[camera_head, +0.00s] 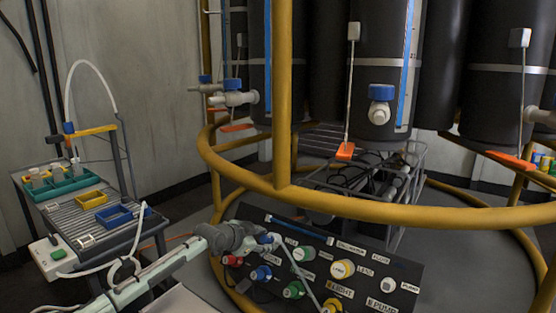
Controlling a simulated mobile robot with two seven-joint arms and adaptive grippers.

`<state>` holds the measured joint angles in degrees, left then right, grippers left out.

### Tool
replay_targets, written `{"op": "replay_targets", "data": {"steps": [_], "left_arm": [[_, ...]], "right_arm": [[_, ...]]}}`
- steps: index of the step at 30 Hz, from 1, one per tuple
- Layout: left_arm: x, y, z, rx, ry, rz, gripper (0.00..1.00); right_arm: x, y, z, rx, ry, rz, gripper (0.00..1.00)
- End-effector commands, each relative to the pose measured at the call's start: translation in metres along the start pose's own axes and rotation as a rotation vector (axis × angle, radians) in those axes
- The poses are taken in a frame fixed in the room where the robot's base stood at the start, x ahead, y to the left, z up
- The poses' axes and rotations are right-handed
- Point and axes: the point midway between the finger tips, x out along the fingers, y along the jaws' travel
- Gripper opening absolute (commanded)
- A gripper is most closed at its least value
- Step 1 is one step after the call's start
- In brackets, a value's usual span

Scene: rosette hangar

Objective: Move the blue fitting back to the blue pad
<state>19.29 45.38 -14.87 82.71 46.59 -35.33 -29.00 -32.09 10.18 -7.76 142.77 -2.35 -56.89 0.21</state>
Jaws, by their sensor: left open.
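A blue fitting (262,273) sits on the dark sloping panel (365,265), between a red fitting and a green one. My left arm comes in from the lower left, and my left gripper (266,240) is open just above the panel's upper left edge, above the blue fitting and apart from it. A small blue part shows at the gripper's tip; I cannot tell whether it belongs to the gripper or lies behind it. I cannot make out a blue pad for certain. My right gripper is not in view.
A yellow ring rail (360,209) crosses in front of dark cylinders. A cart (75,203) at left holds a blue tray (114,217) and a yellow one.

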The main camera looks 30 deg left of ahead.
Motion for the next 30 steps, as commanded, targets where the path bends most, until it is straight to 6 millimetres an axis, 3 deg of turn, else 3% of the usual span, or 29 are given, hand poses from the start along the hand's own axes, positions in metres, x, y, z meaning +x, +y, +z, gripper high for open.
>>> {"op": "replay_targets", "data": {"steps": [21,30], "left_arm": [[0.0000,-0.0003,0.0002,0.000,-0.001,0.000,0.44],[-0.0001,-0.0004,0.0001,0.000,0.000,0.000,0.09]], "right_arm": [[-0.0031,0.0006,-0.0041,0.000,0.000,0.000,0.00],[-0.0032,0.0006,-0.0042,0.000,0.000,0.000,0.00]]}}
